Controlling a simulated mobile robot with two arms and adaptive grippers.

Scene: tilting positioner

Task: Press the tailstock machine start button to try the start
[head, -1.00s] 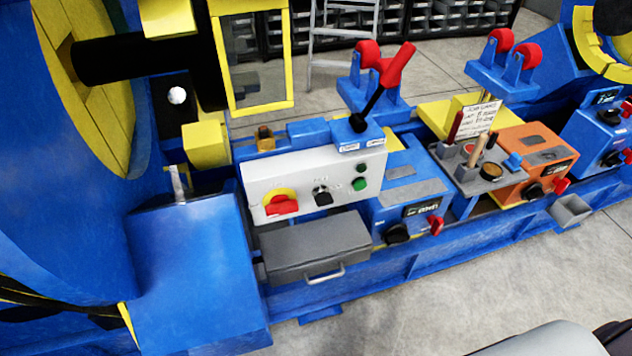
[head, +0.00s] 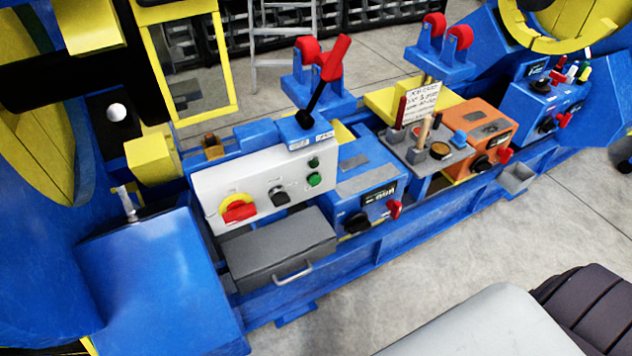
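A white control panel (head: 228,185) on the blue machine carries a red and yellow rotary switch (head: 238,209), a black selector (head: 279,196) and a green button (head: 314,180), with a small dark green one just above. Farther right, at the tailstock end, a blue box (head: 531,101) carries a small display, a black knob and a red handle, with several coloured levers near its top. Its labels are too small to read, and I cannot make out a start button on it. Neither gripper is in view.
Between them stand a blue box (head: 349,190) with a red handle, a grey tool tray (head: 405,153) and an orange box (head: 476,128). A red-handled lever (head: 325,78) rises above the panel. A grey lidded box (head: 277,247) juts out below it.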

